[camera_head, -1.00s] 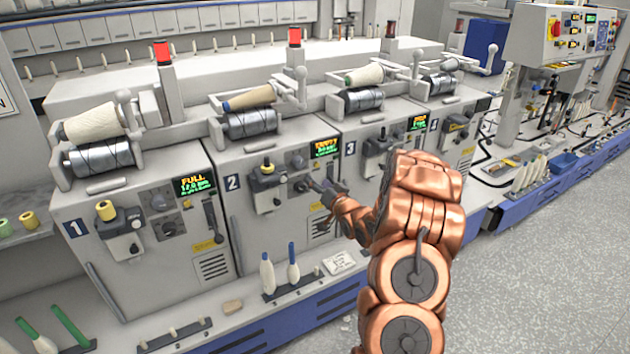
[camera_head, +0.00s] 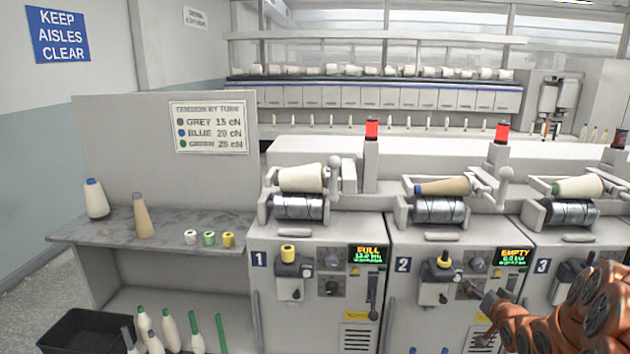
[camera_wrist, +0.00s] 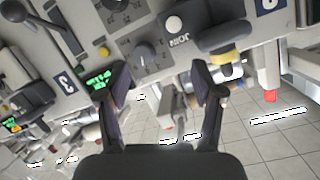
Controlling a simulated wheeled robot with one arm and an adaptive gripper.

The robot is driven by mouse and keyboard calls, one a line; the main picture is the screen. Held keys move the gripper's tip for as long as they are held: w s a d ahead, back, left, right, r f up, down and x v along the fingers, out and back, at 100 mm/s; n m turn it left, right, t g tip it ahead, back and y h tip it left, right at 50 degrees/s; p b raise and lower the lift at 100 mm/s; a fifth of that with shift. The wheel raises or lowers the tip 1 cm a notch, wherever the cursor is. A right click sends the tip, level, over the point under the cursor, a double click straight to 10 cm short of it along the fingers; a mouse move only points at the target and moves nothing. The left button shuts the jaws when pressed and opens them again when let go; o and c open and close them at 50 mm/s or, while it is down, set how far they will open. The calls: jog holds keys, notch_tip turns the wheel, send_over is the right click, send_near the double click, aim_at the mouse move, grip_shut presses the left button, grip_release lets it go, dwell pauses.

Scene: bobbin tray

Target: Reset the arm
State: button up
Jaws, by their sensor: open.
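My copper-coloured arm (camera_head: 575,315) enters at the lower right of the head view and reaches to winding unit 2 (camera_head: 400,290). My gripper (camera_head: 480,295) is small there, close to the lower right of that unit's front panel. In the wrist view my gripper (camera_wrist: 162,88) has its two dark fingers spread well apart with nothing between them. A round dial (camera_wrist: 145,55) on the unit's panel lies just beyond the fingertips, beside a white button marked JOIN (camera_wrist: 174,24). I cannot tell whether a fingertip touches the panel.
Unit 1 (camera_head: 272,330) stands left of unit 2, its display reading FULL; unit 2's display (camera_head: 513,258) reads EMPTY. A grey shelf (camera_head: 180,225) at left bears cones and small yarn rolls. A black bin (camera_head: 85,330) and several bobbins sit below. Open floor shows at far left.

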jog(key=s+a+r+n+g+p, duration=0.1)
jog(key=s+a+r+g, duration=0.25)
jog(key=s+a, duration=0.4)
jog(key=s+a+r+n+g+p, duration=0.1)
jog(key=s+a+r+n+g, duration=0.1)
jog(key=s+a+g, duration=0.5)
jog(key=s+a+r+n+g, duration=0.1)
jog(key=s+a, duration=0.3)
jog(key=s, duration=0.7)
jog(key=s+a+r+g+y+p, duration=0.1)
jog(key=s+a, duration=0.4)
jog(key=s, duration=0.6)
jog(key=s+a+r+n+g, duration=0.1)
jog(key=s+a+r+g, duration=0.2)
jog(key=s, duration=0.9)
jog(key=shift+a+r+n+g+y+p, duration=0.2)
jog(key=shift+a+n+g+y+p, duration=0.1)
jog(key=shift+a+g, duration=0.35)
jog(key=shift+c, duration=0.2)
